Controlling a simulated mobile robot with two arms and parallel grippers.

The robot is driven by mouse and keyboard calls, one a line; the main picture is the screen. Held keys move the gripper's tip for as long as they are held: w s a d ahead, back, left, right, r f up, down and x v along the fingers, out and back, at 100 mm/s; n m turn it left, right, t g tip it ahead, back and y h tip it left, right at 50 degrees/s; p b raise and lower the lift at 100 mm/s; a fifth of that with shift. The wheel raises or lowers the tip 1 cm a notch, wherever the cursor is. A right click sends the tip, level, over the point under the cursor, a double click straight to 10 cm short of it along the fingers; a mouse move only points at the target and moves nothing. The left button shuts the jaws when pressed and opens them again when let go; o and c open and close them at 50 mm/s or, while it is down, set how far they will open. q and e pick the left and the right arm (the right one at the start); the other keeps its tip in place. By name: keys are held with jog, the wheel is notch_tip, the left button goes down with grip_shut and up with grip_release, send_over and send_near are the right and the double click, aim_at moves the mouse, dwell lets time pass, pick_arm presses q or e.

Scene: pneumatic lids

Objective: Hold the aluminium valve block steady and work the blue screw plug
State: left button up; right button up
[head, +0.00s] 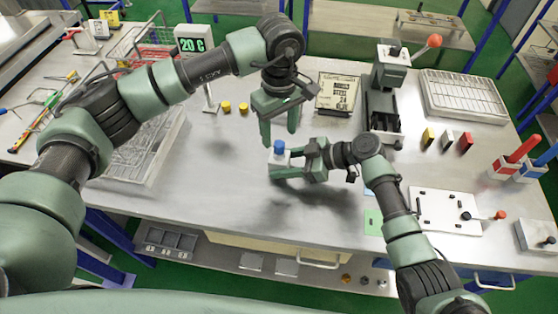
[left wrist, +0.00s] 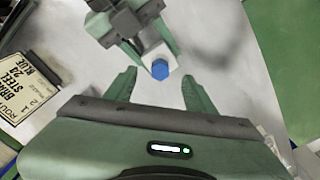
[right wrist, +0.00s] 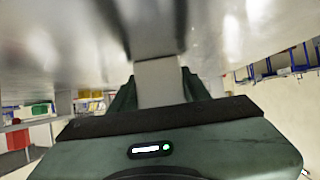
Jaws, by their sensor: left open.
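The blue screw plug (head: 279,146) sits on top of the pale valve block (head: 281,158) near the middle of the bench. My right gripper (head: 284,164) is shut on the block from the right, one finger on each side; the block shows between its fingers in the right wrist view (right wrist: 160,85). My left gripper (head: 279,130) is open and empty, pointing down above the plug. In the left wrist view the plug (left wrist: 160,69) lies between and just beyond the open fingertips. I cannot tell whether the block touches the bench.
A printed sign plate (head: 338,92), a press with an orange-knobbed lever (head: 390,90) and two yellow caps (head: 235,107) stand behind. The bench front is clear.

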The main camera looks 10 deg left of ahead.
aim_at(277, 143)
pick_arm(q)
jog(key=shift+f+b, duration=0.3)
dwell(0.5)
jog(key=shift+c, duration=0.3)
dwell(0.7)
jog(key=shift+c, duration=0.5)
notch_tip(277, 143, up, 5)
jog(key=a+n+h, duration=0.3)
jog(key=n, duration=0.5)
jog(key=shift+x, duration=4.6)
jog(key=shift+a, duration=0.35)
